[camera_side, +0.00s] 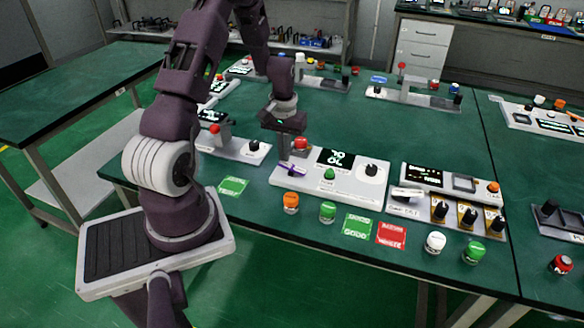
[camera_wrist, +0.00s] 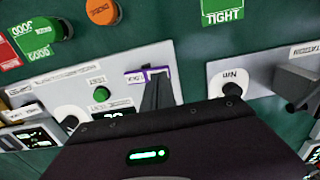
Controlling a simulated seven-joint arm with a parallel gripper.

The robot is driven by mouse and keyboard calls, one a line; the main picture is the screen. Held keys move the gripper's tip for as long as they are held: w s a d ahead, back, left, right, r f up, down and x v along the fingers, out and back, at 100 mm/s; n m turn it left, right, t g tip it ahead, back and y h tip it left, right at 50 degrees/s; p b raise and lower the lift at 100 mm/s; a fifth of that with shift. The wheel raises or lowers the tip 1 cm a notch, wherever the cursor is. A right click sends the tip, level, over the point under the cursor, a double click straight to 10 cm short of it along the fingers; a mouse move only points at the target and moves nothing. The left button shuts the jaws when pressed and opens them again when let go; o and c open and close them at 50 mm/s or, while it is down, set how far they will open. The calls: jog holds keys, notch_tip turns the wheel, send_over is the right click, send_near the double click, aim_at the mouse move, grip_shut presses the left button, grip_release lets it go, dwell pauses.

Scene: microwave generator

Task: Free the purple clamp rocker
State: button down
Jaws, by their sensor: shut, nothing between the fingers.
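The purple clamp rocker (camera_side: 291,169) is a small purple-and-white piece at the left end of a white panel (camera_side: 330,190). In the wrist view the rocker (camera_wrist: 147,75) shows a purple edge and a white label, partly covered by my fingers. My gripper (camera_side: 284,157) points down over that end of the panel; its fingers are shut with nothing between them. In the wrist view the fingertips (camera_wrist: 157,82) overlap the rocker; whether they touch it I cannot tell. The panel also carries a green button (camera_side: 328,174), a dark display (camera_side: 335,158) and a black knob (camera_side: 371,169).
A red button (camera_side: 300,143) stands close behind my fingers. Orange (camera_side: 291,202) and green (camera_side: 327,211) buttons stand in front, beside green (camera_side: 356,225) and red (camera_side: 391,235) cards. A green card (camera_side: 233,186) lies front left. Another panel (camera_side: 450,190) adjoins on the right.

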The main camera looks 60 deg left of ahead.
jog(key=shift+f, duration=0.95)
dwell(0.3)
jog(key=shift+r, duration=3.55)
jog(key=s+d+r+m+t+y, duration=0.1)
jog(key=d+r+m+t, duration=0.25)
jog(key=d+r, duration=1.2)
jog(key=s+d+r+m+t, duration=0.1)
jog(key=s+d+r+m, duration=0.1)
jog(key=s+d, duration=0.3)
jog(key=s+d+r+m+t+h, duration=0.1)
jog(key=s+d+r+m, duration=0.2)
jog(key=s+d, duration=0.3)
jog(key=shift+s+d+r, duration=0.15)
jog(key=shift+s+r, duration=0.25)
jog(key=shift+s, duration=0.85)
